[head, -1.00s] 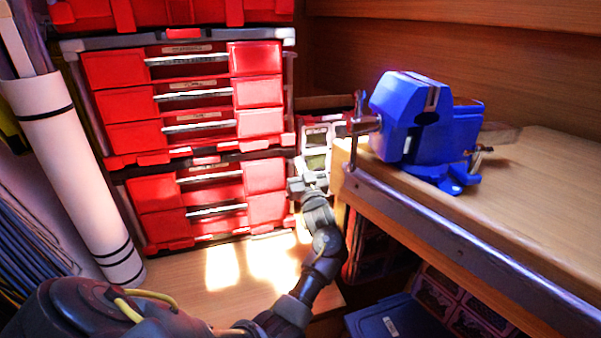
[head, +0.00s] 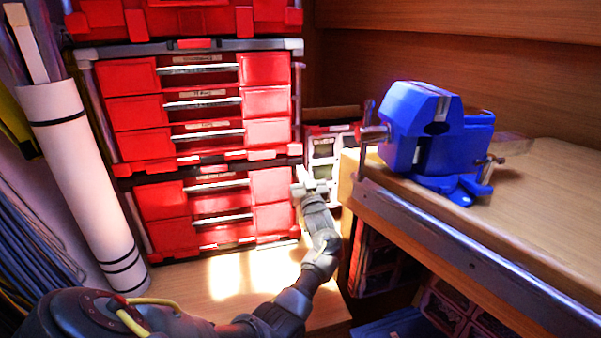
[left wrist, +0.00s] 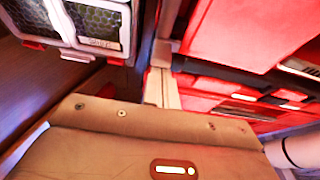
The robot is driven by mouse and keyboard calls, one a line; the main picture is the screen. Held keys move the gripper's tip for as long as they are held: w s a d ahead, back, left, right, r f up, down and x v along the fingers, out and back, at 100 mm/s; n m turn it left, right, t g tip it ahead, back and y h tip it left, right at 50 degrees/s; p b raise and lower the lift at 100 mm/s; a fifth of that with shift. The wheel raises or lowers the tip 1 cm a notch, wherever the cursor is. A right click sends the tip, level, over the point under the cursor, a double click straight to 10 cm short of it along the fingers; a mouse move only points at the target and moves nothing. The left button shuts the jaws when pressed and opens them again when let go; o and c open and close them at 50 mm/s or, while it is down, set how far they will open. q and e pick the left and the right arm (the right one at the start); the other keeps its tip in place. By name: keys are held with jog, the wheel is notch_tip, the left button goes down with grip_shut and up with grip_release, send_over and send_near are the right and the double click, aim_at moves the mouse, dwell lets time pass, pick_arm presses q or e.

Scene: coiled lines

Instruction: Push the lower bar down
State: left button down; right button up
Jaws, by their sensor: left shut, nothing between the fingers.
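My left gripper (head: 306,178) is shut and empty in the head view, beside the right edge of the lower red drawer case (head: 163,236). I cannot tell whether it touches the case. The red cases have silver horizontal bars, with a lower bar (head: 222,219) on the bottom case. The blue vise (head: 432,130) on the bench also has a thin upright metal bar (head: 364,140) on its left and a small handle low on its right. I cannot tell which bar is meant. In the left wrist view, my gripper's brown body fills the bottom, near red casing (left wrist: 250,40). My right gripper is out of view.
The wooden bench (head: 560,200) with a metal front edge stands on the right. Pale bins (head: 323,150) stand behind my left gripper. A white roll (head: 85,180) leans at the left, near blue coiled lines (head: 40,235). The sunlit wooden surface (head: 245,280) before the drawers is bare.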

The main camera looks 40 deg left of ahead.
pick_arm(q)
jog(key=shift+f, duration=0.35)
notch_tip(320, 180, down, 2)
jog(key=shift+f+b, duration=0.1)
jog(key=shift+b, duration=0.6)
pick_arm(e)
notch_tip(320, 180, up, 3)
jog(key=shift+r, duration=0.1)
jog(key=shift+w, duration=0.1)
pick_arm(q)
notch_tip(320, 180, up, 5)
jog(key=p, duration=0.4)
jog(key=v, duration=1)
jog(key=shift+f, duration=0.25)
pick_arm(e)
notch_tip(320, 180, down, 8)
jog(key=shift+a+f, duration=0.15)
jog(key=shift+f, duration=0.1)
